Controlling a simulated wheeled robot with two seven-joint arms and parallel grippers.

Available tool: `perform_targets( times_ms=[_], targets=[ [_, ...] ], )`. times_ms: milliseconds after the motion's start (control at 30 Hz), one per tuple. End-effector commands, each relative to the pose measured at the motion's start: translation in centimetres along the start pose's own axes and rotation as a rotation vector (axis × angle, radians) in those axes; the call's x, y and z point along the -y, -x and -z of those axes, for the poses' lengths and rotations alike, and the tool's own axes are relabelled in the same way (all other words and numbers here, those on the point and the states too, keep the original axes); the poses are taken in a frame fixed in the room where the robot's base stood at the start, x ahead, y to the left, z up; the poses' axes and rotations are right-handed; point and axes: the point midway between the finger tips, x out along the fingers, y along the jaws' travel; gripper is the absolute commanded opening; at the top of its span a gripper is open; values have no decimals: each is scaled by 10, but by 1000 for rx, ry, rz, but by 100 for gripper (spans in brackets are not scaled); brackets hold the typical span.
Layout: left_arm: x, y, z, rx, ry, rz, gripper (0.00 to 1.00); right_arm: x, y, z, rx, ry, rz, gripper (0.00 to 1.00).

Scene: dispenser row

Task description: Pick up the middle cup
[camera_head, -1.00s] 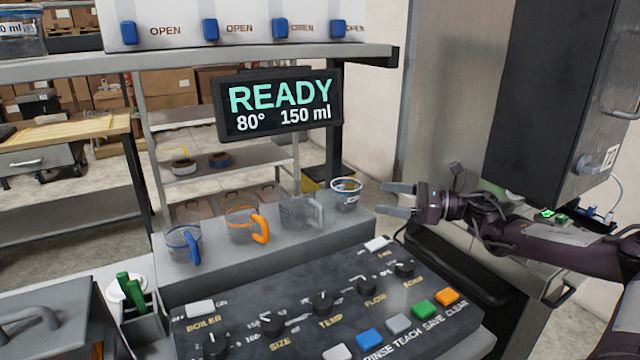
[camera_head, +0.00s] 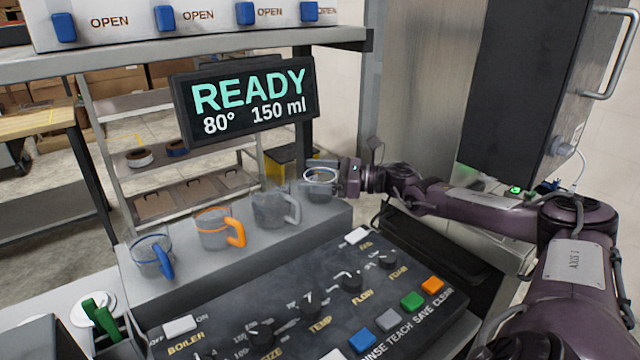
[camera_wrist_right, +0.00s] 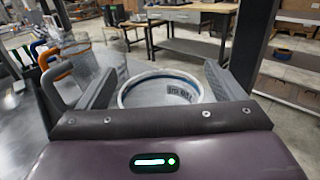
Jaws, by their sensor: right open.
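Three clear cups stand in a row on the grey ledge: a blue-handled cup (camera_head: 151,258), an orange-handled cup (camera_head: 213,230) in the middle, and a grey-handled cup (camera_head: 268,209). A clear beaker (camera_head: 316,192) with a white and blue rim stands at the row's right end. My right gripper (camera_head: 312,176) is open, its fingers on either side of the beaker. In the right wrist view the beaker (camera_wrist_right: 160,92) sits between the spread fingers. The grey-handled cup (camera_wrist_right: 82,75) and orange-handled cup (camera_wrist_right: 58,70) are left of them. My left gripper is not in view.
A control panel (camera_head: 300,300) with knobs and coloured buttons lies in front of the ledge. A display (camera_head: 245,98) reading READY hangs above the cups. A holder with green-handled tools (camera_head: 100,318) stands at the lower left. A dark cabinet (camera_head: 520,90) is at the right.

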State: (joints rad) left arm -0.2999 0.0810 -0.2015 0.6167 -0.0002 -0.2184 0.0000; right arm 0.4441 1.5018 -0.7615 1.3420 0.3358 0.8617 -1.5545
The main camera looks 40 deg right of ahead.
Motion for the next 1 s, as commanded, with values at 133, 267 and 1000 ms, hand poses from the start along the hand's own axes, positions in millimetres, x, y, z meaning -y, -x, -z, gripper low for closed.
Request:
perform_targets(
  times_ms=[133, 267, 1000],
  targets=[
    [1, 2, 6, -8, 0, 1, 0, 0, -8, 0, 0, 0, -1, 89],
    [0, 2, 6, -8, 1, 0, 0, 0, -8, 1, -2, 0, 0, 89],
    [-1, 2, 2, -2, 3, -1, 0, 0, -7, -3, -1, 1, 0, 42]
  ],
)
